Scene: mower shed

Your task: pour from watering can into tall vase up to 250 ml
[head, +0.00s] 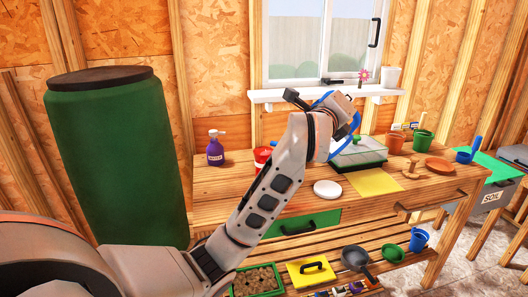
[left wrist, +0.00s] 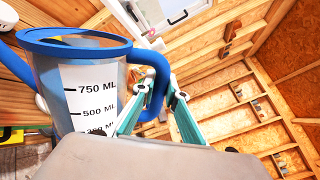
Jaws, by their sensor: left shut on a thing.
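My left gripper (left wrist: 156,92) is shut on the blue handle of a clear graduated jug (left wrist: 88,75). The jug has a blue rim and a white scale reading 750 ML and 500 ML, with a lower mark partly hidden. I cannot make out a tall vase for certain. A blue vessel (head: 419,241) on the lower shelf may be a can. My right gripper is not in view.
The workbench (head: 228,183) holds a purple spray bottle (head: 215,150), a white disc (head: 327,189), a yellow sheet (head: 375,182), a green tray (head: 357,153) and several pots. A large green barrel (head: 118,165) stands left. A flower (head: 363,76) and white pot (head: 391,77) are on the window ledge.

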